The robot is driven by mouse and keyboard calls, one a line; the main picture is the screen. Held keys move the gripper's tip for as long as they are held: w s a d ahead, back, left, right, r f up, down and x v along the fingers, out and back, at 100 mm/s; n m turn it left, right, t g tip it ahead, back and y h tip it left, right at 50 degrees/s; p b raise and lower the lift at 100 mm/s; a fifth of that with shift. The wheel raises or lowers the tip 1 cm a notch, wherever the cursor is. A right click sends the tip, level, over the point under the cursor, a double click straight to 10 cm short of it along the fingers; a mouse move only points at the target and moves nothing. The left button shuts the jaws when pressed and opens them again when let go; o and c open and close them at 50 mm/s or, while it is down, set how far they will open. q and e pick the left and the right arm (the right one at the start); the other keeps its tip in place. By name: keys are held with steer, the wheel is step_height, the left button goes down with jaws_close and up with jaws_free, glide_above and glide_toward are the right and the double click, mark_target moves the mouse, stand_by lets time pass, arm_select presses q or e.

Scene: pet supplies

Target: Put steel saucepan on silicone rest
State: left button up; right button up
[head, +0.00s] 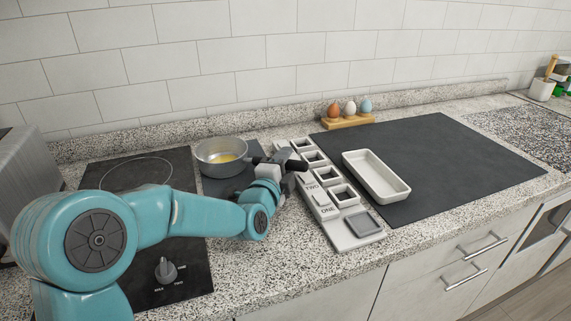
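The steel saucepan (213,159) is a round grey pan with something yellow inside. It is at the left of the counter, upright, over the back part of a dark grey square mat, which looks like the silicone rest (222,188). I cannot tell whether its base touches the mat. My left gripper (276,161) is just right of the pan, at its handle side. Its dark fingers overlap the handle area, so their grip is unclear. My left forearm crosses in front of the mat and hides its front right part. My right gripper is out of view.
A black cooktop (185,262) with a knob lies left of the mat. A light rack of square compartments (355,230) stands right of the gripper. Beyond it, a white dish (386,186) sits on a large dark mat (450,160). An egg holder (348,122) stands behind.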

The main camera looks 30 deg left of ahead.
arm_select(q)
steer(key=shift+r, duration=0.15)
steer(key=shift+s, duration=0.4)
steer(key=s, duration=0.3)
steer(key=s+d, duration=0.1)
steer(key=s, duration=0.7)
steer(key=shift+d+b, duration=0.25)
steer(key=shift+b, duration=0.15)
steer(key=shift+s, duration=0.1)
